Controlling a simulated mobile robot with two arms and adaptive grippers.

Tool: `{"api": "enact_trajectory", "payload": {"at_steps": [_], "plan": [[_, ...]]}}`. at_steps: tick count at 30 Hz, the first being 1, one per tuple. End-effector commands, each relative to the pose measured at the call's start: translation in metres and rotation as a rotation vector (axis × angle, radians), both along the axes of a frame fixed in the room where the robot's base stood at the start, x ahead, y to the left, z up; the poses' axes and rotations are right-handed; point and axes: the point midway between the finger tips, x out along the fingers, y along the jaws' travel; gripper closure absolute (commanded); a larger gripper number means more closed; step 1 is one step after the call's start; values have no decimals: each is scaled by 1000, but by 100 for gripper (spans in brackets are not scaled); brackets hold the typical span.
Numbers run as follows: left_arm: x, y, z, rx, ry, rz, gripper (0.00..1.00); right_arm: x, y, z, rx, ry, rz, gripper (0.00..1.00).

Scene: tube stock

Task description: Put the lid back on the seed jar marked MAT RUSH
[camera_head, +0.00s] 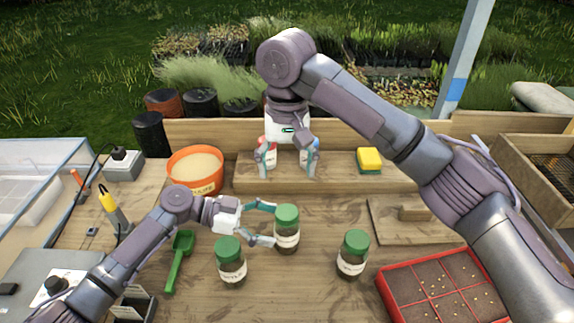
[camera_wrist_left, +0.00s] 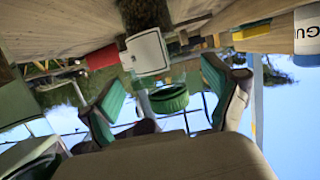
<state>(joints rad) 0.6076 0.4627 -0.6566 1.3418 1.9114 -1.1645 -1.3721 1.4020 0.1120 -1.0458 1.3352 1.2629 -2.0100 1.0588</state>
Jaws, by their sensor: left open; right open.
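Three glass jars with green lids stand upright on the bench: a left jar (camera_head: 231,265), a middle jar (camera_head: 287,238) and a right jar (camera_head: 352,262). Their label text is too small to read, so I cannot tell which is MAT RUSH. My left gripper (camera_head: 274,224) is open at the middle jar, its fingers near that jar's lid (camera_head: 287,214). In the left wrist view, upside down, a green lid (camera_wrist_left: 168,99) shows between the open fingers. I cannot tell whether the fingers touch it. My right gripper (camera_head: 288,165) is open above the back ledge.
Red-capped and blue-capped containers stand by the right gripper's fingers. A yellow sponge (camera_head: 369,158) lies on the ledge (camera_head: 338,178). An orange tub (camera_head: 195,183) and green scoop (camera_head: 178,265) are left, a wooden board (camera_head: 440,230) and red seed tray (camera_head: 392,294) right. Bare bench lies in front.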

Motion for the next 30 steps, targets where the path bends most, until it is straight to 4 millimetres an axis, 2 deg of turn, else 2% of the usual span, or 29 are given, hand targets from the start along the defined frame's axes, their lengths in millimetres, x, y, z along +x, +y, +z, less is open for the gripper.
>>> {"api": "enact_trajectory", "payload": {"at_steps": [1,6,12,30], "plan": [[0,13,3,2,-1,3,12,0,0,0,0,0,0,20],[0,45,13,1,0,2,12,0,0,0,0,0,0,20],[0,68,21,1,0,0,12,0,0,0,0,0,0,20],[0,73,25,0,0,-1,12,0,0,2,0,0,0,20]]}}
